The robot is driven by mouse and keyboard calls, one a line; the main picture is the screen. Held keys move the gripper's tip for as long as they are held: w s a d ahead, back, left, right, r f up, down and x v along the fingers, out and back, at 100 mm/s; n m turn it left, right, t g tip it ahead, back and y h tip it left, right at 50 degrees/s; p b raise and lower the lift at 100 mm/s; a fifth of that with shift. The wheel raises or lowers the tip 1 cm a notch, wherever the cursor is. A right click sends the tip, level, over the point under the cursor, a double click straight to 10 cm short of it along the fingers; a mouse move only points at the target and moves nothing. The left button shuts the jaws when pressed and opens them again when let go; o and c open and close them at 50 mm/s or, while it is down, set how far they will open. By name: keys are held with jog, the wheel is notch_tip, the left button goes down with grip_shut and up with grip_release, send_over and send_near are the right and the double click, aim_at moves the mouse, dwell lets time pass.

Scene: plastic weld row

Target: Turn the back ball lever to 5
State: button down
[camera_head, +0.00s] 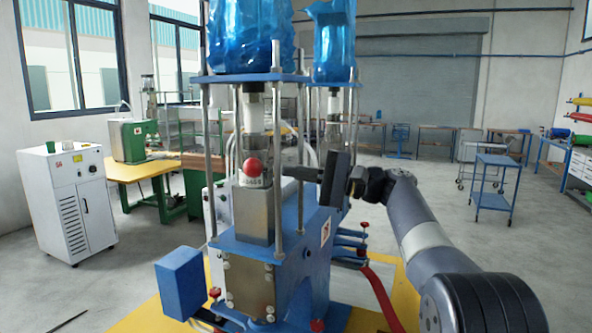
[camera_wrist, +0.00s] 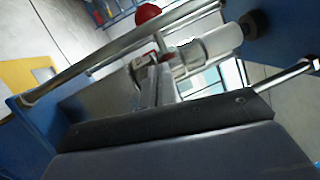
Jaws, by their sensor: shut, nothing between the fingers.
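A red ball (camera_head: 252,167) sits above a small numbered scale plate (camera_head: 253,182) on a grey metal block between upright rods. The ball also shows at the top of the wrist view (camera_wrist: 148,14). I cannot read the scale clearly or tell which number the lever stands at. My gripper (camera_head: 286,172) is shut and empty, reaching in from the right with its tips a little right of the ball. In the wrist view its fingers (camera_wrist: 154,85) point up the picture toward the ball, apart from it as far as I can see. The lever's arm is hidden.
Metal rods (camera_head: 277,130) stand close around the ball, under a blue top plate (camera_head: 250,78) with blue bags (camera_head: 252,35). A second, similar unit (camera_head: 333,105) stands behind. Red knobs (camera_head: 215,292) sit lower down.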

jog(key=d+f+b, duration=0.1)
jog(key=d+b, duration=0.1)
jog(key=d, duration=0.8)
jog(key=shift+s+f, duration=0.15)
jog(key=shift+s, duration=0.2)
jog(key=shift+a, duration=0.1)
